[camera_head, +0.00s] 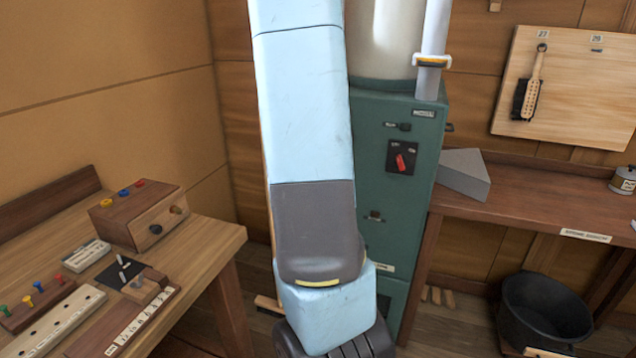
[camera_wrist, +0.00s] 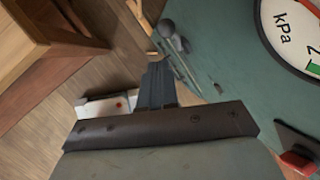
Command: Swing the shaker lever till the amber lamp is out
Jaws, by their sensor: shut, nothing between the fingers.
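The green cabinet (camera_head: 402,200) stands behind my arm, which covers much of its front. In the wrist view its green panel (camera_wrist: 228,85) lies close to my gripper (camera_wrist: 157,66), whose dark fingers are together with nothing between them. A thin grey rod with a rounded grey knob (camera_wrist: 168,29), apparently the shaker lever, shows just beyond and right of the fingertips. I cannot tell whether the fingers touch it. The fingertips are not seen in the head view. I cannot make out the amber lamp in either view.
A red switch (camera_head: 401,162) sits on the cabinet front. A kPa gauge (camera_wrist: 296,30) is at the wrist view's upper right. A workbench (camera_head: 215,243) with small fixtures stands left, a wooden shelf (camera_head: 530,205) right, and a black bucket (camera_head: 545,312) below it.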

